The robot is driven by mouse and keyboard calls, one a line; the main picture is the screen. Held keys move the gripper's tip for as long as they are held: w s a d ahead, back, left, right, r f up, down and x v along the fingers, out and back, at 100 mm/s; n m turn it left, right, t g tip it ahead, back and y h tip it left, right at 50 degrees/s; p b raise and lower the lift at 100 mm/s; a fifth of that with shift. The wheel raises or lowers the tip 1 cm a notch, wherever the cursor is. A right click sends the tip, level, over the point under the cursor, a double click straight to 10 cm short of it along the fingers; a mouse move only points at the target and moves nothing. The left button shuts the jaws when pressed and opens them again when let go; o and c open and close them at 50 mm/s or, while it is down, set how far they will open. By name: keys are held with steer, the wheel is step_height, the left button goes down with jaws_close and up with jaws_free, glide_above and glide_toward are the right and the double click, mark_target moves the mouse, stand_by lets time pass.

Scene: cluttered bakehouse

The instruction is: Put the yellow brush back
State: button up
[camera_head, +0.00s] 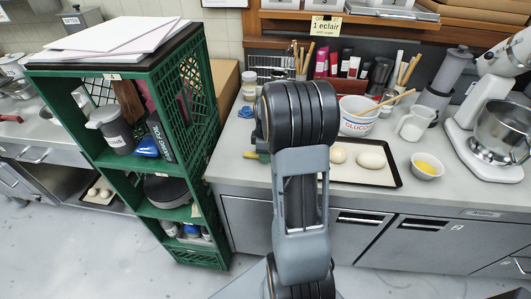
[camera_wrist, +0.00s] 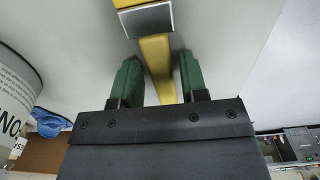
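The yellow brush (camera_wrist: 155,62) lies on a pale grey surface in the wrist view. It has a yellow handle and a grey metal-like band near the top edge of the picture. My gripper (camera_wrist: 158,72) has two green fingers, one on each side of the handle, with a gap on both sides. It looks open and not closed on the handle. In the head view my arm hides most of my gripper. A small yellow piece (camera_head: 250,155), perhaps the brush's end, shows on the counter just left of my arm.
A blue cloth (camera_head: 246,112) lies on the counter (camera_head: 230,165) behind. A green crate shelf (camera_head: 195,150) stands close on the left. A white bucket (camera_head: 355,122), a dough tray (camera_head: 380,179) and a bowl with yellow contents (camera_head: 426,169) are right of my arm.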

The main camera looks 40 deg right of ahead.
steer(key=shift+o, duration=0.8)
step_height(320, 180, up, 11)
steer(key=s+a+m+t, duration=0.1)
steer(key=s+a+m, duration=0.3)
steer(key=a, duration=0.6)
steer(key=s+a+m+t, duration=0.2)
steer(key=s+a+m, duration=0.3)
steer(key=s+a, duration=0.4)
steer(key=shift+s+a, duration=0.15)
steer(key=shift+a, duration=0.35)
steer(key=shift+r+p, duration=0.15)
steer(key=shift+p, duration=0.15)
steer(key=shift+c, duration=0.2)
